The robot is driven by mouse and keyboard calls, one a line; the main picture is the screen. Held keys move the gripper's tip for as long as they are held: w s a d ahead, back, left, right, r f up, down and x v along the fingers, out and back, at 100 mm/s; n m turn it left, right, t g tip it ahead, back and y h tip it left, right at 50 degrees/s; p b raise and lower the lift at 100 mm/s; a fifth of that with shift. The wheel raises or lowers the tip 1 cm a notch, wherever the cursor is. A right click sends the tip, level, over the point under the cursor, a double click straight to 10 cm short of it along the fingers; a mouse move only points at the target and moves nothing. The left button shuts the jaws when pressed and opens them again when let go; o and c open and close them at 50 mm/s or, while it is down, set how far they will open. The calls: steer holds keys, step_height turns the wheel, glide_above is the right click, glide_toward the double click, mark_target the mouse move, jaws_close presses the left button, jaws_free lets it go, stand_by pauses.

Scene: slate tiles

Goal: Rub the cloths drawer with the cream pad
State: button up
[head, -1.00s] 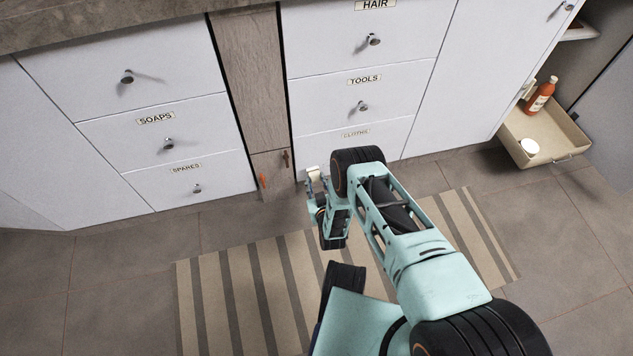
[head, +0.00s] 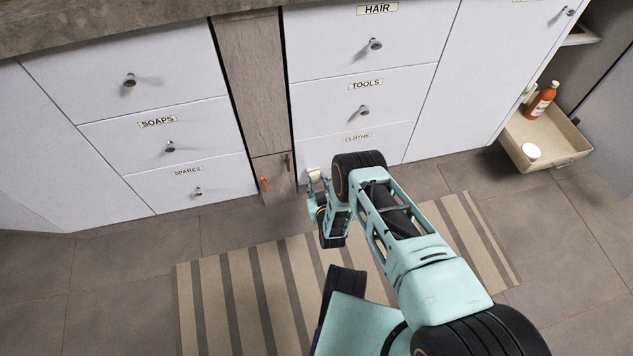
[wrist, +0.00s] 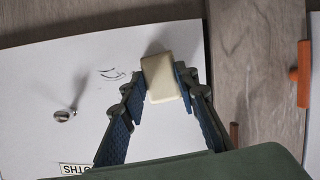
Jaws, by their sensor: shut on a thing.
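The cloths drawer (head: 325,152) is the white bottom drawer of the middle stack, partly hidden behind my arm. In the wrist view its front (wrist: 40,75) fills the left and middle, with its label upside down and a round metal knob (wrist: 63,115). A small dark scribbled mark (wrist: 112,74) shows on the front, left of the pad. My gripper (wrist: 160,85) is shut on the cream pad (wrist: 162,76), a small block between its blue fingertips. The pad is at the drawer front, near its side edge; I cannot tell whether it touches. In the head view the pad (head: 315,173) shows small.
A wooden panel (head: 252,90) with an orange handle (head: 264,184) stands beside the drawer. A striped rug (head: 230,300) lies on the tile floor below. At right, a beige pull-out tray (head: 517,148) holds an orange bottle (head: 541,100) and a white round item (head: 531,152).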

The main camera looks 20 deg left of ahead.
steer(key=shift+w+d, duration=2.65)
steer(key=shift+d, duration=1.65)
steer(key=shift+s+a+r, duration=0.1)
steer(key=shift+s+a, duration=0.8)
steer(key=shift+a, duration=0.55)
steer(key=shift+s+a+f, duration=0.1)
steer(key=shift+s+a, duration=0.8)
steer(key=shift+a, duration=0.55)
steer(key=shift+s+a+r, duration=0.1)
steer(key=shift+s+a, duration=0.8)
steer(key=shift+a, duration=0.55)
steer(key=shift+w+r, duration=0.2)
steer(key=shift+r, duration=0.15)
steer(key=shift+w+d, duration=2.5)
steer(key=shift+d, duration=1.85)
steer(key=shift+s+a, duration=0.9)
steer(key=shift+a, duration=0.55)
steer(key=shift+s+a, duration=0.85)
steer(key=shift+a, duration=0.65)
steer(key=shift+s+a, duration=0.9)
steer(key=shift+a, duration=0.55)
steer(key=s+d+p, duration=0.2)
steer(key=s+d, duration=0.1)
steer(key=s, duration=0.2)
